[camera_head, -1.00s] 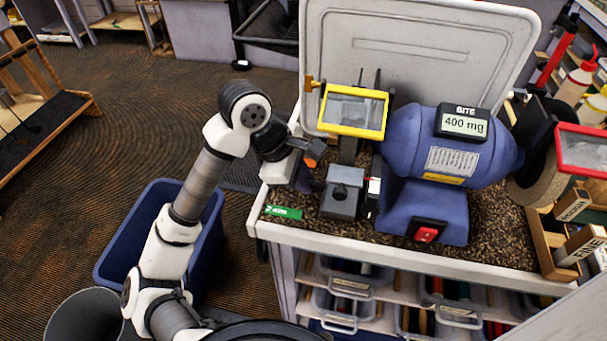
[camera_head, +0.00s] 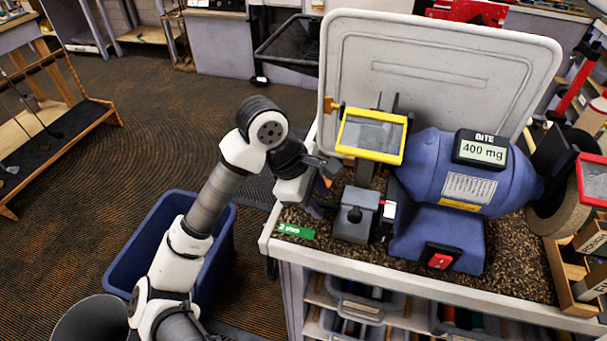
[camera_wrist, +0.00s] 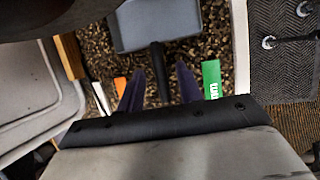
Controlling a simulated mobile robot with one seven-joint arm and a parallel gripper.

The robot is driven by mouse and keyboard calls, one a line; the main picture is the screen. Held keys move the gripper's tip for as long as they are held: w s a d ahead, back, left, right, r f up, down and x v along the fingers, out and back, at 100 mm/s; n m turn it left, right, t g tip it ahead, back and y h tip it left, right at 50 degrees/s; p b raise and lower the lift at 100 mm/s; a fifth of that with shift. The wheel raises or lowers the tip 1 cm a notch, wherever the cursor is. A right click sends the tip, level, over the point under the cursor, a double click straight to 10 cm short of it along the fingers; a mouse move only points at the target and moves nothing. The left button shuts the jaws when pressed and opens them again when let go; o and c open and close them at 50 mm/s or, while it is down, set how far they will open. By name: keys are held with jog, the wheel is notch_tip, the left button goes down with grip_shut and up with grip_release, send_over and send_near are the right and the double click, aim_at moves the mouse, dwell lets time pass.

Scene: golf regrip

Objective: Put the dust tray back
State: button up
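A grey box-like part, which looks like the dust tray (camera_head: 355,214), sits on the gritty bench top beside the blue grinder (camera_head: 468,185). In the wrist view the grey tray (camera_wrist: 155,27) is at the top, with a dark handle (camera_wrist: 158,72) extending toward my gripper. My gripper (camera_wrist: 160,88) is open, with its two purple fingers on either side of the handle's line and gaps visible on both sides. I cannot tell whether the fingers are level with the handle or above it. In the head view my gripper (camera_head: 316,198) is left of the tray, partly hidden.
A green label (camera_head: 296,231) is on the bench's front-left. A yellow-framed shield (camera_head: 371,135) overhangs the tray area, with a grey upright panel (camera_head: 435,70) behind. A blue bin (camera_head: 170,245) stands on the floor at left. Drawers sit below the bench.

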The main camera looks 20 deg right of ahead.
jog(key=b+v, duration=0.2)
jog(key=v, duration=0.9)
jog(key=shift+a+r, duration=0.2)
jog(key=shift+r, duration=0.1)
